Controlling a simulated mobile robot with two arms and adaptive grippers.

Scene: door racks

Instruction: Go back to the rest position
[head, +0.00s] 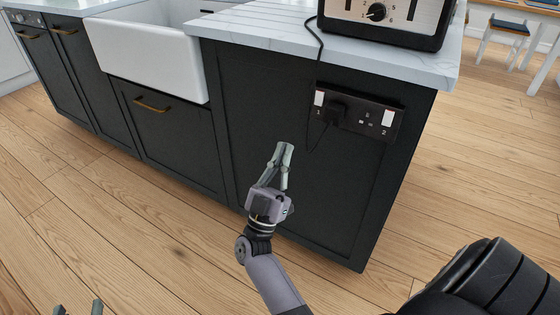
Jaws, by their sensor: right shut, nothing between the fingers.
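My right gripper (283,150) is in the middle of the head view, in front of the dark end panel of the kitchen island (260,110). Its grey-green fingers come together at the tips and hold nothing. It is below and left of a black double socket (382,120), apart from it. My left gripper (78,309) shows only as two fingertips at the bottom left edge, spread apart with floor between them. The rest of my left arm is out of view.
A black plug (333,111) sits in the socket's left side, and its cable (318,45) runs up to a toaster (385,18) on the white worktop (270,32). A white sink (150,55) is at left. Wooden floor (120,220) is clear in front; stools (508,30) stand far right.

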